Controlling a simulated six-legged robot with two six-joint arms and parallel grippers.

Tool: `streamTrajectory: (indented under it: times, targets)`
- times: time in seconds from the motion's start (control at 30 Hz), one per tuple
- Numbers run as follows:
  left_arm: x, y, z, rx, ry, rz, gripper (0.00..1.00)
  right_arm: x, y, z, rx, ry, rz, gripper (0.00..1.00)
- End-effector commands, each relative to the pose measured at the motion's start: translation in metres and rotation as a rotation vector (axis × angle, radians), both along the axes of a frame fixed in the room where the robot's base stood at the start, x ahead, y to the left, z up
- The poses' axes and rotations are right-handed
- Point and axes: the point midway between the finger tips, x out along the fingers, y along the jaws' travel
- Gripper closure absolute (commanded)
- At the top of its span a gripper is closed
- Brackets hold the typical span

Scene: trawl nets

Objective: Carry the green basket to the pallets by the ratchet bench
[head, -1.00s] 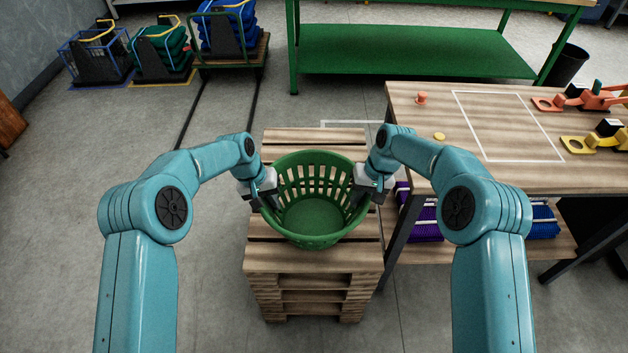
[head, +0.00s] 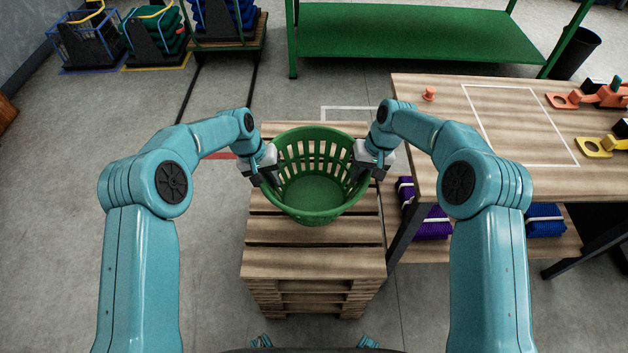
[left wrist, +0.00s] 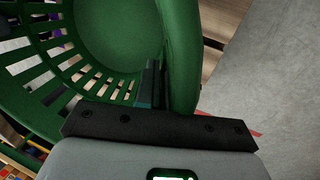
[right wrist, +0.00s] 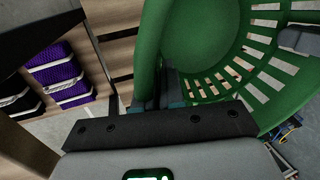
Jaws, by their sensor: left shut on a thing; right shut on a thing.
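The green basket (head: 315,211), slatted and empty, is upright over the far part of the stacked wooden pallets (head: 315,260). I cannot tell whether its base touches the top boards. My left gripper (head: 264,177) is shut on its left rim, and my right gripper (head: 369,168) is shut on its right rim. The left wrist view shows the basket rim (left wrist: 182,55) between the left fingers. The right wrist view shows the rim (right wrist: 150,45) between the right fingers. The wooden-topped bench (head: 440,172) stands close to the right of the pallets.
Orange and yellow tools (head: 600,147) and a small orange peg (head: 429,94) are on the bench. Purple bundles (head: 432,224) lie on its lower shelf. A green rack (head: 415,35) and a black bin (head: 575,52) stand behind. The floor on the left is clear.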

Motion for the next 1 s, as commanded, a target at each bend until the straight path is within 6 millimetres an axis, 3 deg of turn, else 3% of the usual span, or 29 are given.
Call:
streamTrajectory:
  times: [0.53, 1.0]
  targets:
    - [-0.002, 0.001, -0.005, 0.001, -0.001, 0.0, 1.0, -0.002, -0.001, -0.005, -0.001, -0.001, -0.001, 1.0]
    - [0.0, 0.001, -0.041, 0.001, -0.001, 0.0, 1.0, 0.001, -0.001, -0.041, -0.001, -0.002, -0.002, 1.0]
